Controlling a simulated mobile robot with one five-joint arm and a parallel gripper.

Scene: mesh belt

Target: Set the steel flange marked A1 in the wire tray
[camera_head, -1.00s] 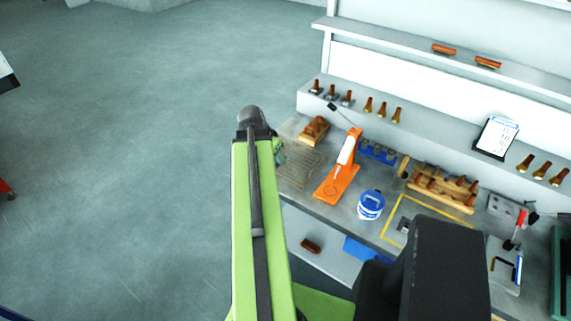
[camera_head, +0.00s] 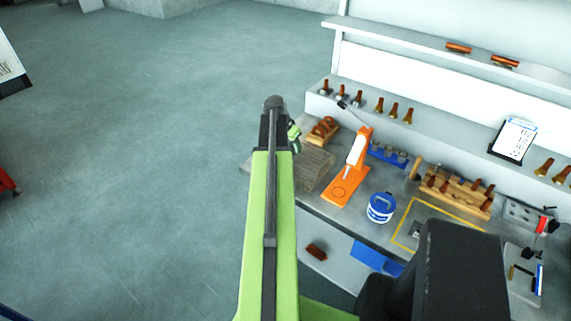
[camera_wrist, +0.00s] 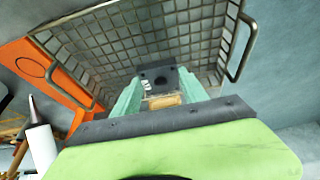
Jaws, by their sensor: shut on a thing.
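The wire tray (camera_wrist: 205,33) fills the upper middle of the wrist view, a grey mesh basket with a wire handle at its right side. In the head view the tray (camera_head: 313,167) lies at the left end of the bench, partly hidden by my arm. My gripper (camera_wrist: 157,84) is shut on the steel flange (camera_wrist: 155,75), a dark grey piece with a round hole and a small white label. I cannot read its mark. The flange appears in front of the tray mesh; I cannot tell whether it touches it. In the head view the flange is hidden.
An orange stand (camera_head: 346,183) is right beside the tray. A wooden block (camera_head: 322,130) stands behind it. A blue-and-white tub (camera_head: 381,208) and a wooden rack (camera_head: 455,190) are farther right. Open floor (camera_head: 150,150) lies left of the bench.

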